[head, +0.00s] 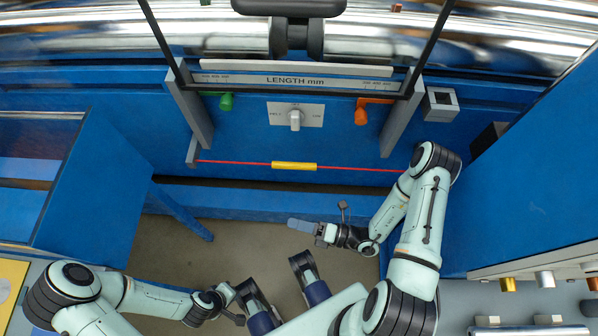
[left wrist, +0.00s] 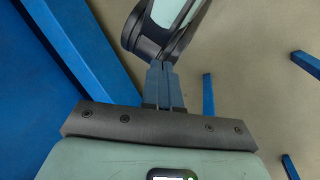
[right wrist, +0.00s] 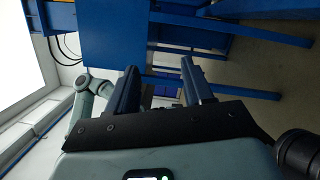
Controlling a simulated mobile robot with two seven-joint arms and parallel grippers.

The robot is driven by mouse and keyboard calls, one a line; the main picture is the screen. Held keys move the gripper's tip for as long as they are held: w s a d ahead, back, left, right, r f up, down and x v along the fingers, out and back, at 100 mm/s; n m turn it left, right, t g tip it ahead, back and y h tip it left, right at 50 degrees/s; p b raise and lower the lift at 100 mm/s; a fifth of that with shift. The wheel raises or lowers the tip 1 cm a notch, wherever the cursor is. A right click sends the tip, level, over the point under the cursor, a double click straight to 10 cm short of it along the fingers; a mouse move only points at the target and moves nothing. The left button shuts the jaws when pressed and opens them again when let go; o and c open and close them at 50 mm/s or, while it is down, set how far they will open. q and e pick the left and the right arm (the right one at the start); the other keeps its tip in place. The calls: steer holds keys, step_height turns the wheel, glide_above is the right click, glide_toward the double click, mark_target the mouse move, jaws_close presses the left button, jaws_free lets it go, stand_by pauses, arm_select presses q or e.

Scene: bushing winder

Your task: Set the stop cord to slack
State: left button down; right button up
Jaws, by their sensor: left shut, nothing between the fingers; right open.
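The stop cord (head: 235,162) is a thin red line stretched nearly straight across the blue machine front in the head view. A yellow sleeve (head: 294,166) sits around its middle. The cord's right end passes toward the right grey post. My right gripper (head: 300,226) is below the sleeve in the head view, apart from the cord; its fingers stand open and empty in the right wrist view (right wrist: 160,82). My left gripper (left wrist: 163,85) is shut and empty in the left wrist view, with an arm link beyond it. In the head view the left wrist is low, away from the cord.
A rotary switch (head: 295,118) sits above the cord, under a LENGTH mm scale (head: 290,80) with a green pointer (head: 226,101) and an orange pointer (head: 361,115). Grey posts (head: 190,118) flank them. Blue panels (head: 95,190) stand left and right. Floor is open below.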

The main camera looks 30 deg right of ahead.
mark_target(299, 166)
steer(key=w+d+f+m+t+h+b, duration=0.1)
steer(key=w+d+m+t+h, duration=0.1)
steer(key=d+m+t+h, duration=0.25)
steer(key=w+d+f+m+t+h+b, duration=0.1)
steer(key=w+d+f+m+t+h, duration=0.1)
steer(key=d+m+h, duration=0.45)
steer(key=w+n, duration=0.1)
steer(key=w, duration=0.3)
steer(key=w+a+r+y+b, duration=0.1)
steer(key=w, duration=0.3)
steer(key=w+a+r+n, duration=0.1)
steer(key=w, duration=0.3)
steer(key=shift+w+r+n+y, duration=0.1)
steer(key=shift+w+n+y, duration=0.2)
steer(key=shift+y, duration=0.1)
arm_select(q)
steer(key=w+a+f+t, duration=0.1)
steer(key=w+a+f, duration=0.1)
steer(key=w+f, duration=0.1)
steer(key=shift+w+f+y, duration=0.3)
steer(key=shift+w+f, duration=0.1)
steer(key=shift+f, duration=0.4)
